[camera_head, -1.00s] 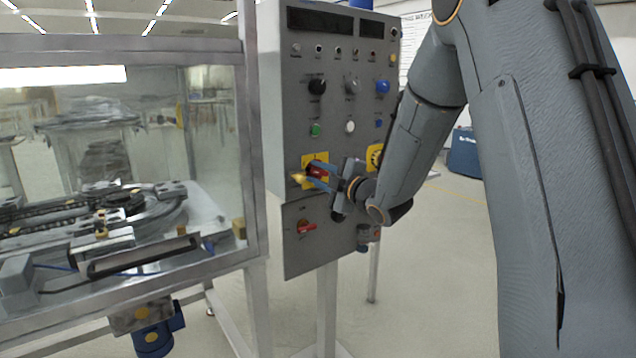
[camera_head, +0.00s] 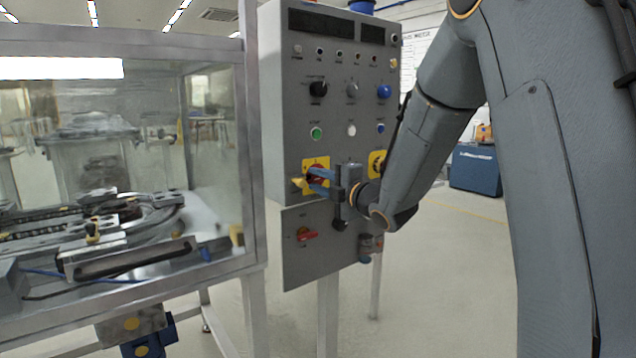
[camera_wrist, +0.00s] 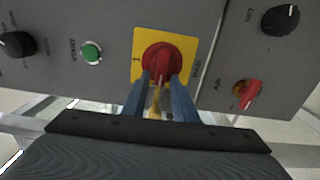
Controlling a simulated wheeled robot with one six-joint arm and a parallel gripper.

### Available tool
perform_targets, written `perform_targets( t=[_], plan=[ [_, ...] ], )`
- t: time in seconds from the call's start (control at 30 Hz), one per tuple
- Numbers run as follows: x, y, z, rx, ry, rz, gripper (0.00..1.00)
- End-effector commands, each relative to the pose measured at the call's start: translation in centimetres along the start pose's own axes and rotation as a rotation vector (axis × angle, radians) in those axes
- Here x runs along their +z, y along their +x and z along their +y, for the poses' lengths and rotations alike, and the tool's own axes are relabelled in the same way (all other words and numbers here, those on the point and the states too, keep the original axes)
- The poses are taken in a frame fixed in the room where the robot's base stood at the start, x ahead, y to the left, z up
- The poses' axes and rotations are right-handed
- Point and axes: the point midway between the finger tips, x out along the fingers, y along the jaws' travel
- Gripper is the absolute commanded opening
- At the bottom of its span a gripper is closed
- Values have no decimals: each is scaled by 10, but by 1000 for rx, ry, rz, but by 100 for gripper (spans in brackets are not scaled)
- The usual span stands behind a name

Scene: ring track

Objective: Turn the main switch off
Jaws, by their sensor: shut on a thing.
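The main switch (camera_wrist: 160,62) is a red rotary knob on a yellow square plate (camera_wrist: 186,44) on the grey control panel. In the head view the switch (camera_head: 314,172) shows only in part behind my gripper (camera_head: 318,181). In the wrist view my gripper (camera_wrist: 160,82) has its two blue fingers on either side of the knob's red grip, shut on it. The grip points roughly along the fingers in the wrist view. The plate has a "1" mark on its left side.
A lower red switch (camera_head: 306,235) is on the panel below. A glass-walled machine with a ring track (camera_head: 130,217) stands at left.

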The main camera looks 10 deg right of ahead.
Motion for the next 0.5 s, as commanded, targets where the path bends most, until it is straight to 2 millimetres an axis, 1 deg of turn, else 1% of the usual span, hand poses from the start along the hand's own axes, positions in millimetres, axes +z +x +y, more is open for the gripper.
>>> perform_targets(
  t=[0.13,0.17,0.2,0.5],
  plan=[
    [2,-1,-1,-3,2,-4,3],
    [2,-1,-1,-3,2,-4,28],
    [2,0,-1,-3,2,-4,31],
    [0,-1,0,-1,2,-1,31]
  ],
)
